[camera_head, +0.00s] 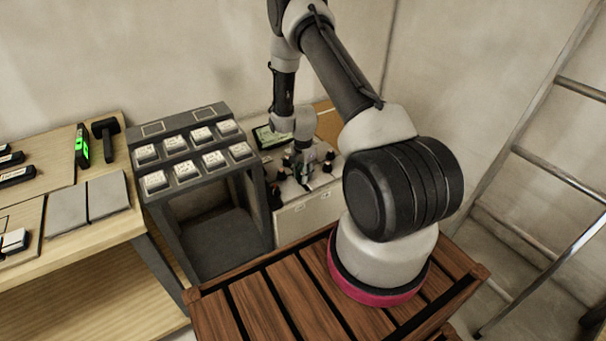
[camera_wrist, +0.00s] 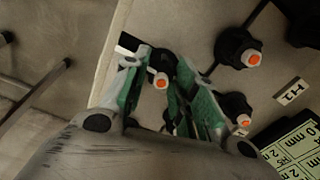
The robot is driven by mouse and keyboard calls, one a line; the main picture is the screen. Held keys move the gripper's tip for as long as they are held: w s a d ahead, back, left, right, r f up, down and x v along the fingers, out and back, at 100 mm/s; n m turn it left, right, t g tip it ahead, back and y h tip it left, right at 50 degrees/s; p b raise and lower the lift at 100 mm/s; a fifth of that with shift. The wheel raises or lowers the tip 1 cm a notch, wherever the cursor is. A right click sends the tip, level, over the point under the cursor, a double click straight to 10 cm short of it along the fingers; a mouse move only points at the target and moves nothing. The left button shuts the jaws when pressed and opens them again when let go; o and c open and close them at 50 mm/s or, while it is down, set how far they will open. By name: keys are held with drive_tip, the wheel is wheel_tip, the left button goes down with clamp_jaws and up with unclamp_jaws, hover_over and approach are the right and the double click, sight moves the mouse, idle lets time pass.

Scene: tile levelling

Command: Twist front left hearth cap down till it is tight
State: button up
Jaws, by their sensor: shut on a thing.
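My gripper (camera_wrist: 160,66) has its green-sided fingers shut on a dark cap (camera_wrist: 163,60) with an orange-tipped stem, near the edge of the grey tiled surface (camera_wrist: 215,25). The fingers hide much of this cap, and I cannot see how tightly it sits. Two other dark caps with orange-tipped stems, one higher (camera_wrist: 234,45) and one lower (camera_wrist: 237,103), stand to the right of the fingers.
A label reading H1 (camera_wrist: 292,93) and a display panel (camera_wrist: 295,150) lie to the right in the wrist view. In the head view, a dark rack with white boxes (camera_head: 185,170) stands left of the block. A ladder (camera_head: 520,150) leans at right.

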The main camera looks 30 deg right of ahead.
drive_tip(key=m, duration=0.5)
drive_tip(key=shift+m, duration=0.3)
drive_tip(key=shift+s+m, duration=0.1)
drive_tip(key=shift+m, duration=2.1)
drive_tip(key=o, duration=1)
wheel_tip(320, 180, up, 12)
